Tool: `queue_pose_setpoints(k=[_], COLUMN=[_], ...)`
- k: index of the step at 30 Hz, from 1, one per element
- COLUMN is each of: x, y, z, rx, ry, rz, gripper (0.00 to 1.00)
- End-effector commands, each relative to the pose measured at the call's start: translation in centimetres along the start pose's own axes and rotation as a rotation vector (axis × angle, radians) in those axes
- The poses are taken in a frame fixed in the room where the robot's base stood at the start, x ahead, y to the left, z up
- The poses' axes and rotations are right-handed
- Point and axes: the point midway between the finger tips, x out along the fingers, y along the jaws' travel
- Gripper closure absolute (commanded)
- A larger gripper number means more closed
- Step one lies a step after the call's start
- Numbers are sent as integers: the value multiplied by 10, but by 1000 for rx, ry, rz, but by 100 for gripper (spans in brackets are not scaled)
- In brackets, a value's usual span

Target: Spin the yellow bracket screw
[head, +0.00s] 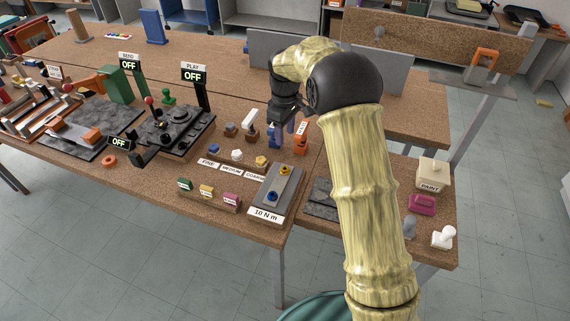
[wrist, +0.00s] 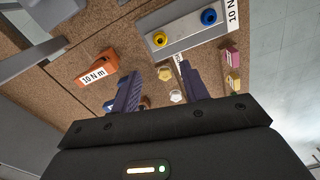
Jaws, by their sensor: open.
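The yellow bracket screw (head: 283,169) is on the grey bracket plate (head: 279,183), at the far end from the blue screw (head: 271,196). In the wrist view the yellow screw (wrist: 160,39) is on the plate beyond my fingertips, with the blue screw (wrist: 208,17) to its right. My gripper (head: 283,134) is above the table, behind the plate in the head view. Its two dark fingers (wrist: 162,72) are apart with nothing held between them. The fingertips do not touch the yellow screw.
An orange tool marked 10 N m (wrist: 97,68) stands near my fingers. Small knobs (head: 237,155) sit by the FINE, MEDIUM and COARSE labels. Coloured blocks (head: 207,191) lie left of the plate. A paint box (head: 433,174) is on the right table.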

Motion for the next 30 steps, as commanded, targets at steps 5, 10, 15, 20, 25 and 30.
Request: queue_pose_setpoints(k=[5,10,15,20,25,30], x=[32,62,91,118,138,142], y=[-1,-1,-1,-1,0,0], z=[0,0,1,1,0,0], rx=[0,0,0,-1,-1,0], ry=[-3,-3,-3,-3,0,1], rz=[-3,-4,-3,-3,-1,0], gripper=[55,55,55,55,55,55])
